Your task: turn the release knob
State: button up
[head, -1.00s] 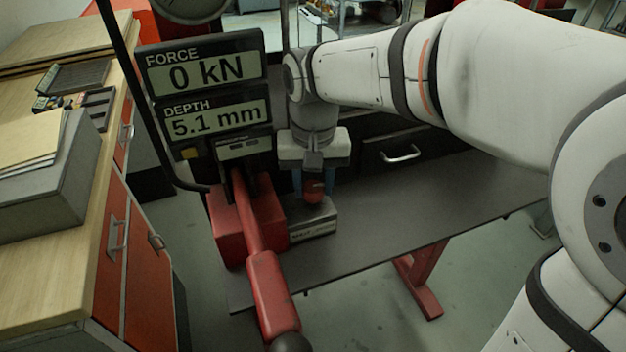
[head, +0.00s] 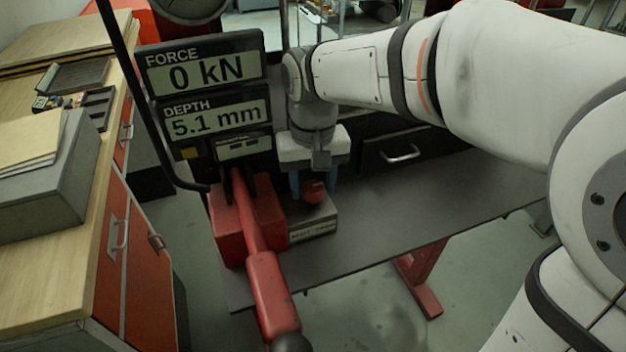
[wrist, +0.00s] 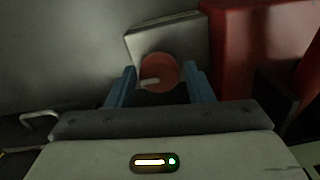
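The release knob is a round red knob (head: 313,192) with a pale pointer bar, seen most clearly in the wrist view (wrist: 164,70). It sits on a small grey block (head: 318,222) beside the red press base. My gripper (head: 312,185) points down over the knob. In the wrist view its blue fingers (wrist: 160,75) stand apart on the left and right of the knob, with a narrow gap showing on each side. The pointer bar lies toward the left finger. Finger contact lower down cannot be seen.
The red press base (head: 228,225) and its long red lever (head: 268,285) stand just left of the block. A display (head: 208,90) reads 0 kN and 5.1 mm. The grey bench top (head: 420,205) is clear to the right. A wooden-topped cabinet (head: 60,270) stands left.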

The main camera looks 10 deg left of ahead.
aim_at(313, 186)
jog(key=shift+o, duration=1.1)
notch_tip(313, 186, up, 8)
jog(key=shift+f, duration=0.1)
jog(key=s+d+f+m+t, duration=0.1)
jog(key=s+d+f, duration=0.1)
jog(key=d, duration=0.6)
jog(key=s+d+f+m+t, duration=0.1)
jog(key=s+d+f+m, duration=0.1)
jog(key=d+f, duration=0.3)
jog(key=s+d+f+m, duration=0.1)
jog(key=s+d+f, duration=0.2)
jog(key=d, duration=0.8)
jog(key=shift+s+f+m+t, duration=0.2)
jog(key=shift+s+m+t, duration=0.1)
jog(key=shift+s+t, duration=0.1)
